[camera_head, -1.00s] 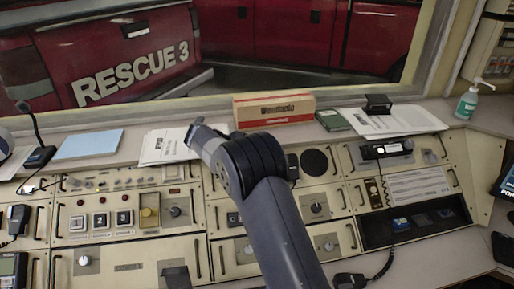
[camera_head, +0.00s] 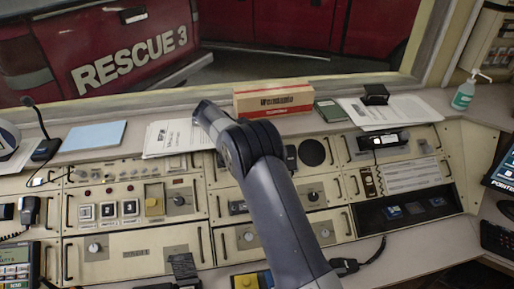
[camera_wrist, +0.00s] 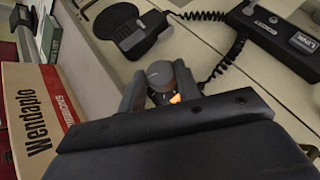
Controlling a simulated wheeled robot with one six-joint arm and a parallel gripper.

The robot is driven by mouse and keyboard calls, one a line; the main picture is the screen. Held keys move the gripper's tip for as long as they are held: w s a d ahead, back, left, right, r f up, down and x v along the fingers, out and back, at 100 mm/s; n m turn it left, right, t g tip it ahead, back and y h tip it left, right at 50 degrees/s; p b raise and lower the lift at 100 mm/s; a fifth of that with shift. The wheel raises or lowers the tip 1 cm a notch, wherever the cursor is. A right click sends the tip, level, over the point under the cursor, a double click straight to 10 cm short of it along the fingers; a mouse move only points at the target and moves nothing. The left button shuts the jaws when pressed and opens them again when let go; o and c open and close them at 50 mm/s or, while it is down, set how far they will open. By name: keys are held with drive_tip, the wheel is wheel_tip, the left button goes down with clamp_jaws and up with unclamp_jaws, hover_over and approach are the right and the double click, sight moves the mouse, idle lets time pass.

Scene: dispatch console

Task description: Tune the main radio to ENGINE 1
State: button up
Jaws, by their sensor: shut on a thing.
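My gripper (camera_wrist: 160,88) is shut on a dark grey round knob (camera_wrist: 159,72) in the wrist view. A small orange patch shows just below the knob, between the fingers. In the head view my own arm hides the gripper and knob. A black radio unit (camera_wrist: 272,20) with a small lit label and a coiled cord is at the upper right of the wrist view. A similar black unit (camera_head: 391,140) sits on the right console panel in the head view. No channel name is readable, and I cannot tell which unit the held knob belongs to.
A cardboard box (camera_head: 274,100) stands on the ledge behind the console; it also fills the left of the wrist view (camera_wrist: 38,118). A round black speaker grille (camera_head: 312,152) is right of my arm. Papers (camera_head: 178,136) and a sanitizer bottle (camera_head: 464,94) are on the ledge.

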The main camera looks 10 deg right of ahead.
drive_tip(key=o, duration=0.7)
drive_tip(key=v, duration=1)
drive_tip(key=shift+a+r, duration=0.2)
drive_tip(key=shift+a, duration=0.05)
drive_tip(key=x, duration=1)
drive_tip(key=shift+d+f, duration=0.1)
drive_tip(key=shift+d, duration=0.15)
drive_tip(key=shift+f, duration=0.1)
